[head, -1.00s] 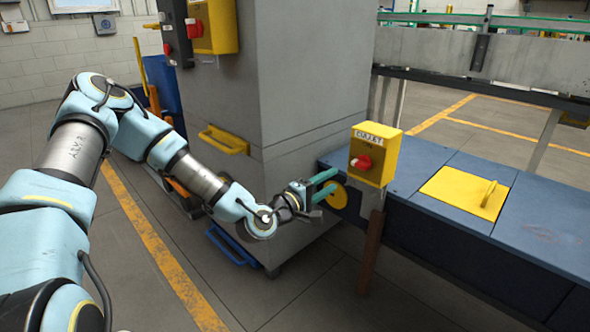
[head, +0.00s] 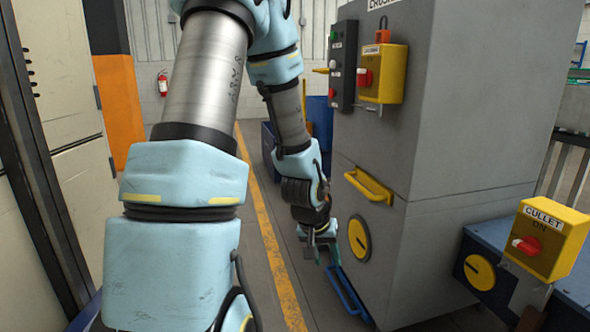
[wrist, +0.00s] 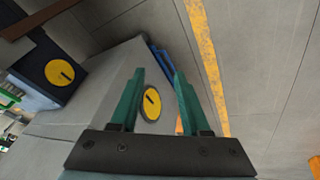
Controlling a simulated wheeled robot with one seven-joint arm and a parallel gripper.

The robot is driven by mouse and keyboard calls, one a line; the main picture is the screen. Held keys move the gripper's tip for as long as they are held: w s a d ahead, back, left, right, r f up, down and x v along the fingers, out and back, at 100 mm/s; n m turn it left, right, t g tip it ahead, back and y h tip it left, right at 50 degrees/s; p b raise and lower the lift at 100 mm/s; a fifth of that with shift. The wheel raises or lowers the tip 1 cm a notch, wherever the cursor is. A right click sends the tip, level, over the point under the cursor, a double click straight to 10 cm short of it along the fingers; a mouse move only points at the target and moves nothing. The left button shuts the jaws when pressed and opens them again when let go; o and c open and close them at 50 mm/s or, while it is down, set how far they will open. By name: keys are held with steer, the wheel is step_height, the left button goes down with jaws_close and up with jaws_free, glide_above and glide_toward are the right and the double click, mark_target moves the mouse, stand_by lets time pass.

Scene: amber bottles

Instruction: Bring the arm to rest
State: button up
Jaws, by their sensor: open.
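My light-blue arm reaches forward and down in the head view. My gripper (head: 326,254) hangs low in front of the grey crusher cabinet (head: 470,110), near its lower left side. In the wrist view my gripper (wrist: 156,100) shows two green fingers spread apart with nothing between them. Past the fingers, a round yellow disc (wrist: 152,103) sits on the cabinet. In the head view the same kind of disc (head: 358,238) is just right of my gripper. I cannot tell how far the fingers are from the cabinet.
A yellow handle (head: 369,186) and a blue handle (head: 349,297) stick out from the cabinet. A yellow control box (head: 383,73) is higher up. The yellow CULLET box (head: 541,241) stands at the right. A beige cabinet (head: 57,130) is at the left. Floor by the yellow line (head: 268,245) is clear.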

steer(key=s+a+r+n+g+y, duration=0.1)
steer(key=s+a+r, duration=0.35)
steer(key=a, duration=0.25)
steer(key=s+a+r+n+g+y, duration=0.1)
steer(key=s+a+r+y, duration=0.15)
steer(key=a+r, duration=0.35)
step_height(320, 180, up, 23)
steer(key=a+p, duration=0.1)
steer(key=p, duration=2.3)
steer(key=shift+f+h, duration=0.2)
steer(key=shift+h, duration=0.15)
steer(key=shift+s, duration=0.15)
